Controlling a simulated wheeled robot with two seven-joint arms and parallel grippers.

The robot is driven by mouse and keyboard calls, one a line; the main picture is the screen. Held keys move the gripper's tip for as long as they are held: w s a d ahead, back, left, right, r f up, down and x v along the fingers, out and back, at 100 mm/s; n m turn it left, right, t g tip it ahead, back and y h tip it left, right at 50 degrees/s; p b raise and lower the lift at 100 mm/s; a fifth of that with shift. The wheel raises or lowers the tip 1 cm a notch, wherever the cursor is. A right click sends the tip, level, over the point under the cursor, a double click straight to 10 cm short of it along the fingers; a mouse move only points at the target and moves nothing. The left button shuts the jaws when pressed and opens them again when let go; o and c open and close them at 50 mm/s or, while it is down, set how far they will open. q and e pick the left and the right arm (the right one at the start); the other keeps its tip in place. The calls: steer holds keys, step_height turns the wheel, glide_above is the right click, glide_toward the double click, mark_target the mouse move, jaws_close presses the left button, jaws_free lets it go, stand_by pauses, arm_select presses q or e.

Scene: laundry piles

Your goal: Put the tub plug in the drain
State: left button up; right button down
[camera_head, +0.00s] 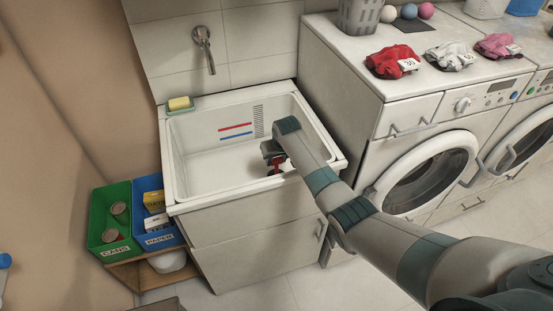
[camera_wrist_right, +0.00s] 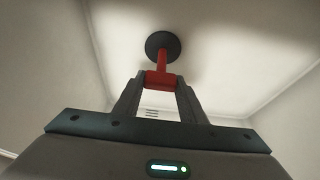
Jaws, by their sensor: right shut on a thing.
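The tub plug (camera_wrist_right: 163,45) has a round dark disc on a red stem and handle. It shows in the right wrist view, and its red part also shows small in the head view (camera_head: 276,163). My right gripper (camera_wrist_right: 161,82) is shut on the red handle, with the disc beyond the fingertips. In the head view this gripper (camera_head: 273,153) is inside the white tub (camera_head: 182,152), toward its right side. I cannot see the drain, and cannot tell whether the disc touches the tub floor. My left gripper is not in view.
The tub's rim surrounds my right gripper, with its right wall close by. A wall tap (camera_head: 203,45) is above the back rim. A yellow sponge (camera_head: 179,103) sits on the back left corner. A washing machine (camera_head: 425,170) stands to the right; green (camera_head: 100,225) and blue (camera_head: 148,185) bins stand left.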

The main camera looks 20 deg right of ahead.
steer(key=shift+f, duration=0.15)
steer(key=c, duration=1)
jaws_free()
steer(key=shift+c, duration=0.2)
steer(key=shift+s+r, duration=0.2)
steer(key=shift+r, duration=0.5)
steer(key=b+v, duration=0.1)
steer(key=v, duration=1.5)
steer(key=shift+b, duration=0.35)
steer(key=shift+s+f, duration=0.1)
steer(key=shift+s, duration=0.05)
